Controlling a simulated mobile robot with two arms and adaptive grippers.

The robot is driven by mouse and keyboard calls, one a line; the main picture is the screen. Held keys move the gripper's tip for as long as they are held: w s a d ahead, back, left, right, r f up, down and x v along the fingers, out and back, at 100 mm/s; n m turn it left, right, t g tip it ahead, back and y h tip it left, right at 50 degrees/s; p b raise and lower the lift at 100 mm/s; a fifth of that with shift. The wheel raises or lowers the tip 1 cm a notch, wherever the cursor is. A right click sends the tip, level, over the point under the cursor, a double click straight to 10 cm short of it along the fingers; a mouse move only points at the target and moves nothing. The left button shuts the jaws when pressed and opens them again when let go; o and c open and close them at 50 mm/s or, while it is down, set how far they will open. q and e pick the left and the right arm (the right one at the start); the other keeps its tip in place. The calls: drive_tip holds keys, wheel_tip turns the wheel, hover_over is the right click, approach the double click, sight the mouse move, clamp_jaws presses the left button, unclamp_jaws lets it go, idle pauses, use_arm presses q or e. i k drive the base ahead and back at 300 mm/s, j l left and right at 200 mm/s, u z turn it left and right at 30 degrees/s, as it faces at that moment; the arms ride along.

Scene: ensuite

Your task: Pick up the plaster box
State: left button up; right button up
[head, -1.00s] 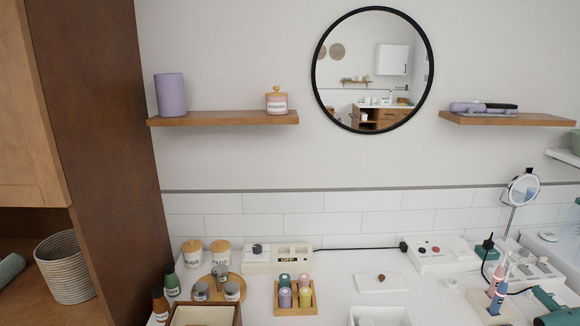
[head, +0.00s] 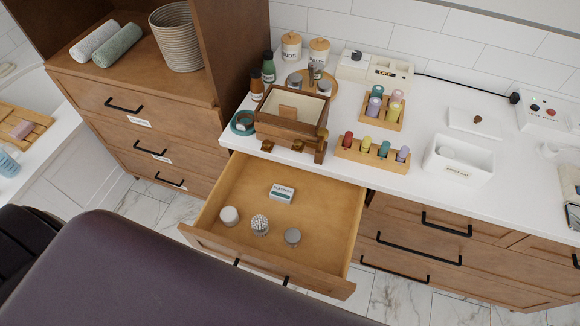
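The plaster box (head: 282,193) is a small white and teal carton with lettering on it. It lies flat in the open wooden drawer (head: 240,180) below the white counter, towards the drawer's back half. Nothing covers it. Neither of my grippers shows in the head view, so whether they are open or shut is hidden.
In the drawer, a white jar (head: 229,215), a container of cotton swabs (head: 260,224) and a grey-lidded jar (head: 292,237) stand in front of the box. Above, a wooden box (head: 290,115) and a bottle rack (head: 373,152) stand near the counter's front edge.

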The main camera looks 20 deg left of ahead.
sight(278, 193)
drive_tip(key=l+u, duration=1.35)
drive_tip(key=k+j, duration=0.05)
drive_tip(key=j, duration=0.05)
